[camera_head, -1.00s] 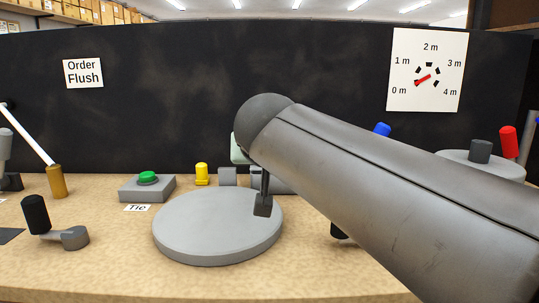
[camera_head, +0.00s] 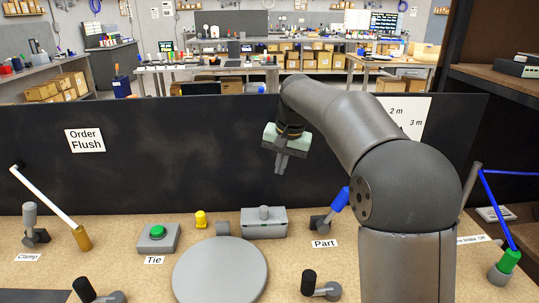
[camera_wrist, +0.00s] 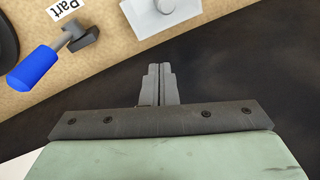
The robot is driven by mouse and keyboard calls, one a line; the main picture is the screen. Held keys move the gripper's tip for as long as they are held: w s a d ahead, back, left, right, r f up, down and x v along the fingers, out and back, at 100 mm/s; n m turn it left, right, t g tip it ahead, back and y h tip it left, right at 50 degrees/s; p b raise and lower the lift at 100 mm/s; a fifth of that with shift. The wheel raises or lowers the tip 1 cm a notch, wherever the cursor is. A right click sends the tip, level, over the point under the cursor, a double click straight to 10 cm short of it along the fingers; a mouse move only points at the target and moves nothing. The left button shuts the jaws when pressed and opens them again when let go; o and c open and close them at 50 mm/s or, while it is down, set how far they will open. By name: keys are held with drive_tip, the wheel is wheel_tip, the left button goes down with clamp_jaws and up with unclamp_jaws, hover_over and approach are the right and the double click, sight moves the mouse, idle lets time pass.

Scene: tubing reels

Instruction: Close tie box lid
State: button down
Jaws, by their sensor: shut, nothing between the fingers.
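A grey box (camera_head: 264,229) with a small round knob on top stands at the back of the bench, against the black panel. I take it as the tie box; its lid (camera_head: 276,216) appears to lie flat on it, closed. In the wrist view the box's pale top with the knob (camera_wrist: 146,20) shows at the upper edge, partly cut off. My gripper (camera_head: 280,170) is shut and empty, pointing down in front of the black panel, above the box and clear of it. Its fingers (camera_wrist: 160,68) are together in the wrist view.
A grey disc (camera_head: 220,274) lies in front of the box. A green button (camera_head: 157,232) labelled Tie and a yellow peg (camera_head: 201,219) are to the left. A blue-handled lever (camera_head: 338,202) labelled Part is to the right. The black panel (camera_head: 200,150) rises behind.

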wheel_tip(320, 180, up, 3)
drive_tip(key=w+d+g+y+p, duration=0.1)
drive_tip(key=p, duration=0.3)
drive_tip(key=g+y+p, duration=0.1)
approach(270, 213)
drive_tip(key=w, duration=0.1)
drive_tip(key=w+a, duration=0.1)
drive_tip(key=shift+w+a+f, duration=0.1)
drive_tip(key=shift+w+a, duration=0.15)
drive_tip(key=shift+w, duration=0.05)
drive_tip(key=shift+s+a+f+p, duration=0.2)
drive_tip(key=shift+s+a+f, duration=0.15)
drive_tip(key=shift+s+f, duration=0.2)
drive_tip(key=shift+s+a+f+p, duration=0.15)
drive_tip(key=shift+s+a+f, duration=0.2)
drive_tip(key=shift+s+f, duration=0.2)
drive_tip(key=shift+s+a+f, duration=0.15)
drive_tip(key=shift+s+f, duration=0.1)
drive_tip(key=shift+f, duration=0.1)
